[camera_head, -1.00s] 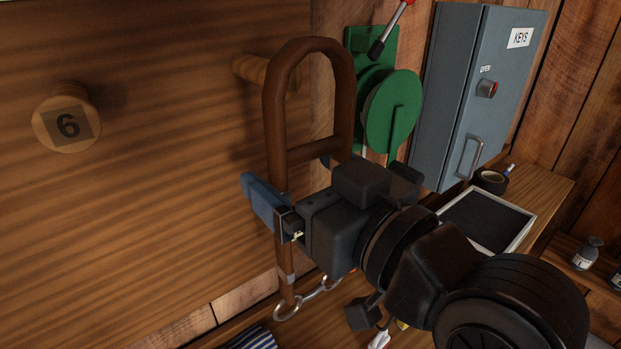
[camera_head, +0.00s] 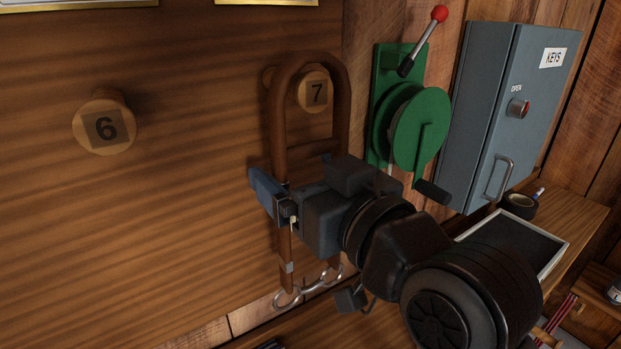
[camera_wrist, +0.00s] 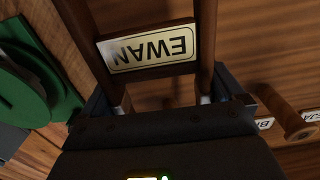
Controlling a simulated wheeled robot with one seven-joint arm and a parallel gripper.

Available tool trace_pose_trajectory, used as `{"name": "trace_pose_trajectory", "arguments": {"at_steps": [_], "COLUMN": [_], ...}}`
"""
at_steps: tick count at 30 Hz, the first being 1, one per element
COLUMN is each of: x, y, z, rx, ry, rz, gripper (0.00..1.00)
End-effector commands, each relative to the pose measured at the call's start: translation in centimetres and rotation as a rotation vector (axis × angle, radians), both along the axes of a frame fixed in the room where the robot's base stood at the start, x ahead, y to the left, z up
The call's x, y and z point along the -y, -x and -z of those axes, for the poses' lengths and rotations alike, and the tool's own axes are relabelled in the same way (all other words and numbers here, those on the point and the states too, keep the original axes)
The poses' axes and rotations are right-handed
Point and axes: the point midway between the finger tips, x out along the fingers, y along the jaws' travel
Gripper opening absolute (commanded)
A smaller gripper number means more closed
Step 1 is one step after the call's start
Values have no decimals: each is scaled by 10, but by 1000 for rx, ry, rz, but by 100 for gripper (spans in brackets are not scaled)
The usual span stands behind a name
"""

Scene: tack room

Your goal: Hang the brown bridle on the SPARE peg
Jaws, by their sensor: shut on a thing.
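The brown bridle (camera_head: 281,145) hangs upright in my gripper (camera_head: 276,200), a long loop with a crossband and a metal bit (camera_head: 308,290) at the bottom. My gripper is shut on its strap below the crossband. In the wrist view the straps run up from between my fingers (camera_wrist: 168,98), and the crossband carries an upside-down plate reading EWAN (camera_wrist: 148,48). No label reading SPARE is legible.
A green crank device (camera_head: 420,130) with a red-knobbed lever and a grey KEYS cabinet (camera_head: 500,110) stand close on the right. A tray (camera_head: 562,255) sits on the shelf below. Another peg (camera_wrist: 298,128) shows in the wrist view.

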Motion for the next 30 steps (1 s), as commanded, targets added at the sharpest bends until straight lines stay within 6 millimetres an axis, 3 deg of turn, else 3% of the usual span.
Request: {"name": "trace_pose_trajectory", "arguments": {"at_steps": [18,30], "x": [-16,-17], "y": [-23,-26], "z": [6,9], "rx": [4,3], "ry": [-1,-1], "rz": [0,0], "gripper": [12,12]}}
